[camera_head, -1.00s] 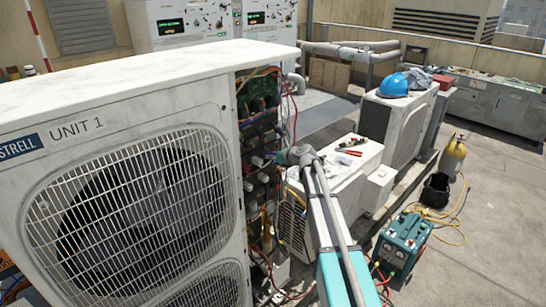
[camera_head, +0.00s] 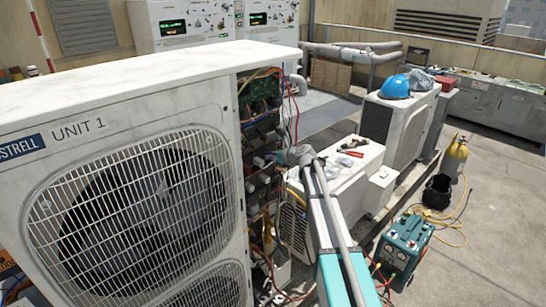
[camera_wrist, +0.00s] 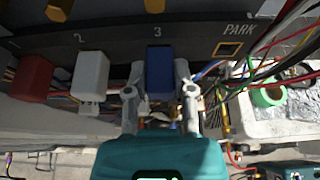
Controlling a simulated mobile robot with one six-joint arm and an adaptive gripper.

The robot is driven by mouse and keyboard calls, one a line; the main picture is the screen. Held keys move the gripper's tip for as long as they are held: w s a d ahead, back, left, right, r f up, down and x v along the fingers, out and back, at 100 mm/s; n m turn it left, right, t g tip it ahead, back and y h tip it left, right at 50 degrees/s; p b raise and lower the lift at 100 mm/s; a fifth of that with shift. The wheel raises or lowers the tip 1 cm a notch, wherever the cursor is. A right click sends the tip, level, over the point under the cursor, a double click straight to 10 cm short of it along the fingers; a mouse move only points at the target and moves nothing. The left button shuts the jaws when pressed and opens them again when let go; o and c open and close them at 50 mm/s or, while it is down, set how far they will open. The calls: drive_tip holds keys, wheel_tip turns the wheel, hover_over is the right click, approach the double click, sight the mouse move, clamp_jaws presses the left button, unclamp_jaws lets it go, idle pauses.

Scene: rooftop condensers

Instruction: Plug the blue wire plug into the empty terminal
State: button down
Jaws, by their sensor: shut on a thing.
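The blue wire plug (camera_wrist: 160,68) is between the two fingers of my gripper (camera_wrist: 160,92) in the wrist view, and the gripper is shut on it. The plug is upright directly under the label 3 on the dark terminal strip (camera_wrist: 195,35). Its top end is against or very near the strip; I cannot tell how deep it sits. To its left are a white plug (camera_wrist: 90,75) under label 2 and a red plug (camera_wrist: 33,78). In the head view my gripper (camera_head: 296,156) is at the open side of the condenser (camera_head: 120,150), and the plug cannot be made out.
A square opening (camera_wrist: 227,48) marked PARK is to the right on the strip. Loose coloured wires (camera_wrist: 285,45) hang at the right. A green tape roll (camera_wrist: 267,96) lies on a white surface nearby. A teal machine (camera_head: 404,243) stands on the ground at right.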

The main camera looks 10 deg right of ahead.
drive_tip(key=shift+c, duration=1.9)
unclamp_jaws()
drive_tip(key=shift+w, duration=0.1)
drive_tip(key=s+d, duration=0.6)
drive_tip(key=s, duration=0.2)
drive_tip(key=w+d, duration=0.3)
drive_tip(key=w, duration=0.2)
drive_tip(key=shift+w+d, duration=0.2)
drive_tip(key=shift+d, duration=0.2)
